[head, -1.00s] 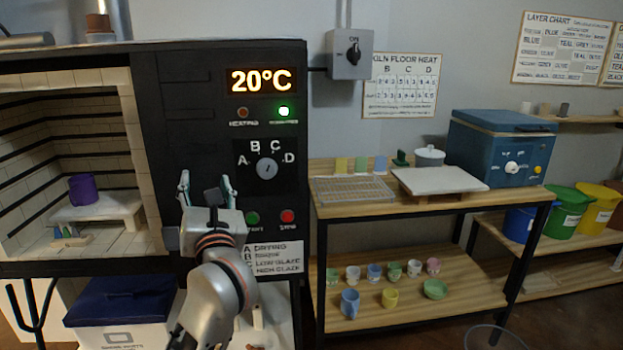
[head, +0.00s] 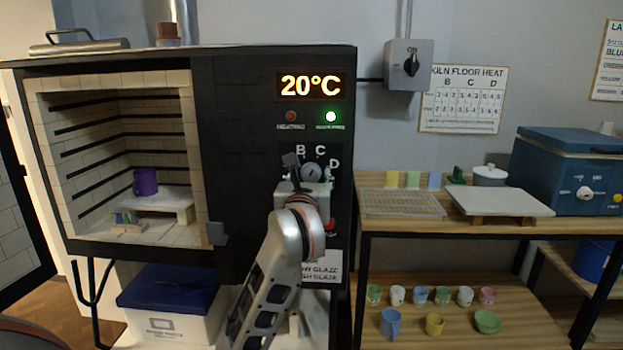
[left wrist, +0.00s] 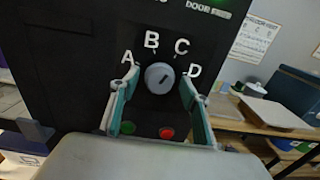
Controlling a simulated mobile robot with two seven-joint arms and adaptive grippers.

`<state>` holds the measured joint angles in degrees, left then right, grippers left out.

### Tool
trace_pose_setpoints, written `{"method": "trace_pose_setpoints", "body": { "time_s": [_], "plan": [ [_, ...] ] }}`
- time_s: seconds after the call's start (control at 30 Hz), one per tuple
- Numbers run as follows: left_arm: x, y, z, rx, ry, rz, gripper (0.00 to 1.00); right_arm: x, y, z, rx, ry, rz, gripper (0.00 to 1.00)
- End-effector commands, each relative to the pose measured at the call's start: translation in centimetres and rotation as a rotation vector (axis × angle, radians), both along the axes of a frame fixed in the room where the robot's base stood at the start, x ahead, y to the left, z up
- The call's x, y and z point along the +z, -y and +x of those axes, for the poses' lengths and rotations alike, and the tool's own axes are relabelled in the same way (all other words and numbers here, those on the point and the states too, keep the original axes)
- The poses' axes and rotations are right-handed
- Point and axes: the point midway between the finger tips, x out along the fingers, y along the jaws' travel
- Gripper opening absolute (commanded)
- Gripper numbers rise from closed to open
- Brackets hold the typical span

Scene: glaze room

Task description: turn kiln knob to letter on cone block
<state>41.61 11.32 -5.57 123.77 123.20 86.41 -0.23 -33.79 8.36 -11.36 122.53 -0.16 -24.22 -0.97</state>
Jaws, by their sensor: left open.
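The kiln knob (left wrist: 159,78) is a round grey dial on the black kiln panel, with letters A, B, C and D arced over it. Its dark mark seems to slant to the upper right; the exact letter is unclear. My left gripper (left wrist: 159,92) is open, with its green-padded fingers on either side of the knob in the left wrist view; contact cannot be told. In the head view the left gripper (head: 308,187) partly covers the panel below the knob (head: 312,171). The cone block (head: 128,228) sits on the kiln floor at the front; its letter is not readable.
The kiln door (head: 20,200) stands open at left. A purple pot (head: 145,182) stands on a kiln shelf (head: 165,205). Green (left wrist: 128,128) and red (left wrist: 166,132) buttons lie below the knob. A wooden bench (head: 400,226) stands right of the kiln.

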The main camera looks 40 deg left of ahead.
Motion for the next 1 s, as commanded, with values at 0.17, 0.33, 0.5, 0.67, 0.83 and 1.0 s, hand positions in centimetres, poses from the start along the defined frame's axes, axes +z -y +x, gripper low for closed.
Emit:
{"method": "trace_pose_setpoints", "body": {
  "time_s": [0.17, 0.33, 0.5, 0.67, 0.83, 1.0],
  "plan": [
    [-0.02, -0.36, 0.59, 0.0, 0.0, -0.001, 0.46, -0.16, -0.07, -0.07, 0.001, -0.003, 0.001, 0.96],
    [0.04, -0.36, 0.57, 0.0, 0.001, -0.001, 0.46, -0.14, -0.06, -0.06, 0.001, -0.002, 0.0, 0.96],
    [0.04, -0.36, 0.57, 0.0, 0.001, -0.001, 0.13, -0.16, 0.02, -0.09, 0.004, -0.003, -0.003, 0.96],
    [0.04, -0.36, 0.57, 0.0, 0.001, 0.001, 0.13, -0.22, 0.14, -0.12, 0.008, -0.003, -0.007, 0.96],
    [0.01, -0.36, 0.57, 0.0, 0.007, -0.011, 0.13, -0.32, 0.21, -0.18, 0.009, -0.005, -0.01, 0.96],
    [-0.09, -0.36, 0.57, 0.0, 0.035, -0.059, 0.13, -0.63, 0.21, -0.34, 0.01, -0.009, -0.009, 0.96]
  ]
}}
